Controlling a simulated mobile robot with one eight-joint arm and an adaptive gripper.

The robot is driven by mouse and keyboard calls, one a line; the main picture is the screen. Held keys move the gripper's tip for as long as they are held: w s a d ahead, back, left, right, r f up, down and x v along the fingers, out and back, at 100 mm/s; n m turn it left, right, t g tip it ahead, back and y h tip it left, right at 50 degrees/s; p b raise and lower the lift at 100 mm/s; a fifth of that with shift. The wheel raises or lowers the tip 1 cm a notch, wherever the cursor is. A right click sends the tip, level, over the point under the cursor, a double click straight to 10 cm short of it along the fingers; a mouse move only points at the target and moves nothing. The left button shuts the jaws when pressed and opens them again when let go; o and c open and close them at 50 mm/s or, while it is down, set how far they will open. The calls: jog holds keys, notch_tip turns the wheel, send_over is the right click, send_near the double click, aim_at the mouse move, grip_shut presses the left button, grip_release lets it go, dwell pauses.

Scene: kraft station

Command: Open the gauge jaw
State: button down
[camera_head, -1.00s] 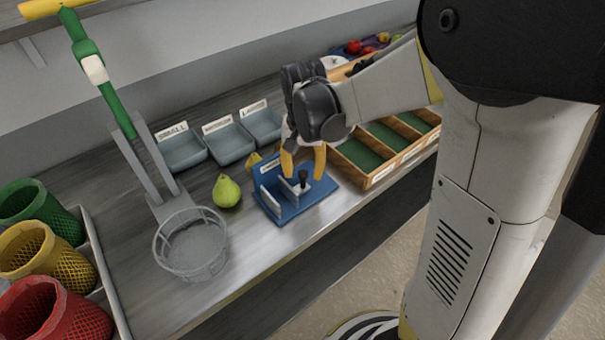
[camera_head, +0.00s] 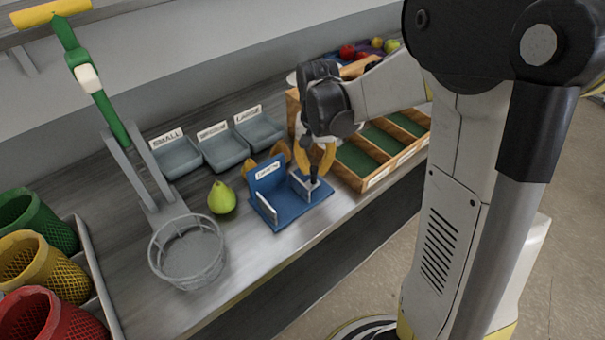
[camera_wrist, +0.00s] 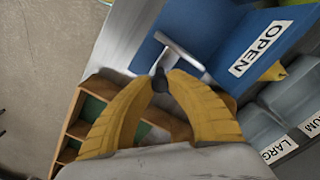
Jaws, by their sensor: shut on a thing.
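The gauge is a blue fixture (camera_head: 284,211) at the front of the bench, with a labelled back plate. Its fixed metal plate (camera_head: 263,209) stands at the left, and the sliding metal jaw (camera_head: 301,187) stands apart from it at the right. The wrist view shows the jaw (camera_wrist: 181,51) and an "OPEN" label (camera_wrist: 262,48) on the blue plate. My gripper (camera_head: 314,177) points down over the right side of the gauge. Its yellow fingers are shut on the jaw's dark knob (camera_wrist: 160,80), which they mostly hide in the head view.
A green pear (camera_head: 222,198) stands left of the gauge. A wire basket (camera_head: 188,270) is at the front left. Labelled grey trays (camera_head: 222,148) are behind. A wooden divided box (camera_head: 376,183) stands close on the right. The bench's front edge is near the gauge.

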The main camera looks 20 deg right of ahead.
aim_at(315, 168)
jog(key=shift+w+d, duration=0.1)
jog(key=shift+d, duration=0.1)
jog(key=c, duration=1.2)
grip_release()
notch_tip(315, 168, up, 12)
jog(key=shift+a, duration=0.1)
